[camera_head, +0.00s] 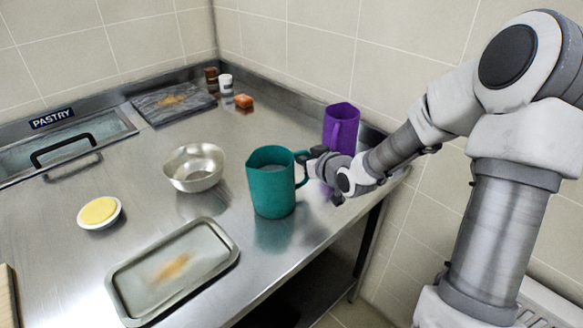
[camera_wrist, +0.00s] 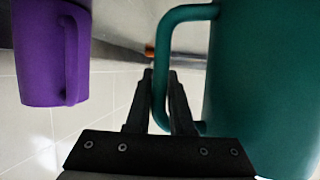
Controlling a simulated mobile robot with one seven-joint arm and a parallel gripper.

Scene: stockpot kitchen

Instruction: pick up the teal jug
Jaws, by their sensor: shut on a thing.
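The teal jug (camera_head: 272,190) is upright near the front right edge of the steel counter, with its handle on the right. I cannot tell for sure whether its base touches the counter. My gripper (camera_head: 305,165) reaches in from the right at the handle. In the wrist view the teal jug (camera_wrist: 262,90) fills the right side, and the fingers of my gripper (camera_wrist: 160,78) are shut on its handle, one on each side. The far part of the grip is partly hidden.
A purple jug (camera_head: 341,130) stands close behind my gripper, also at left in the wrist view (camera_wrist: 40,55). A metal bowl (camera_head: 195,180) and a tray (camera_head: 120,283) lie left of the teal jug. A small yellow-filled dish (camera_head: 117,217) is farther left. Small jars (camera_head: 226,84) stand at the back.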

